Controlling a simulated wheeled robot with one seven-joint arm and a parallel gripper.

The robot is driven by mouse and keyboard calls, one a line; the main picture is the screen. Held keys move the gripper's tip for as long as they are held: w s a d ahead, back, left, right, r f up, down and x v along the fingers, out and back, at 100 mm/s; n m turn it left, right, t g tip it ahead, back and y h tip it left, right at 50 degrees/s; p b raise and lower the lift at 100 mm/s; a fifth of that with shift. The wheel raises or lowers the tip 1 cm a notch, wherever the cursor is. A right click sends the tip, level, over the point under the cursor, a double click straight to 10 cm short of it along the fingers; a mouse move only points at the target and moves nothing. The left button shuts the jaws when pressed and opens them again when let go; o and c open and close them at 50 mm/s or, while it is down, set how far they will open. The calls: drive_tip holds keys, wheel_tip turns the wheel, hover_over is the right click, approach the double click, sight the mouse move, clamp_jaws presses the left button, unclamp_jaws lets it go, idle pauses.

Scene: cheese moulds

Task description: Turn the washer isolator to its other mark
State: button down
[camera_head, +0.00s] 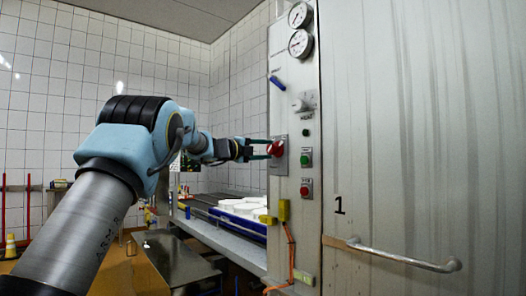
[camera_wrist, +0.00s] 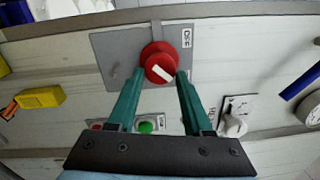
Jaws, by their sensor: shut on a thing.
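The washer isolator is a red round knob (camera_head: 276,148) on a grey plate (camera_head: 279,168) on the front of the tall pale panel. In the wrist view the red knob (camera_wrist: 153,55) carries a white bar (camera_wrist: 162,73) that lies slanted. The grey plate (camera_wrist: 113,58) bears a small label reading OFF (camera_wrist: 187,38) at its edge. My gripper (camera_wrist: 161,79) has its two green fingers on either side of the knob, shut on it. In the head view my gripper (camera_head: 268,149) reaches the knob from the left.
A green button (camera_head: 306,157) and a red button (camera_head: 306,187) sit close to the isolator's right. A grey selector (camera_head: 305,101), blue lever (camera_head: 277,83) and two gauges (camera_head: 300,43) are above. A yellow box (camera_head: 284,210) is below. White moulds (camera_head: 240,208) lie on a counter.

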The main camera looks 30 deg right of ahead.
drive_tip(key=c, duration=0.7)
unclamp_jaws()
drive_tip(key=shift+s+d+f, duration=0.15)
drive_tip(key=shift+s+d, duration=0.15)
drive_tip(key=o, duration=0.4)
drive_tip(key=shift+w, duration=0.1)
drive_tip(key=shift+a, duration=0.2)
drive_tip(key=s+a+b, duration=0.1)
drive_tip(key=a, duration=0.2)
drive_tip(key=s+a+b, duration=0.1)
drive_tip(key=a, duration=0.3)
drive_tip(key=a+b, duration=0.1)
drive_tip(key=a, duration=0.3)
drive_tip(key=shift+s+f, duration=0.15)
drive_tip(key=shift+s, duration=0.25)
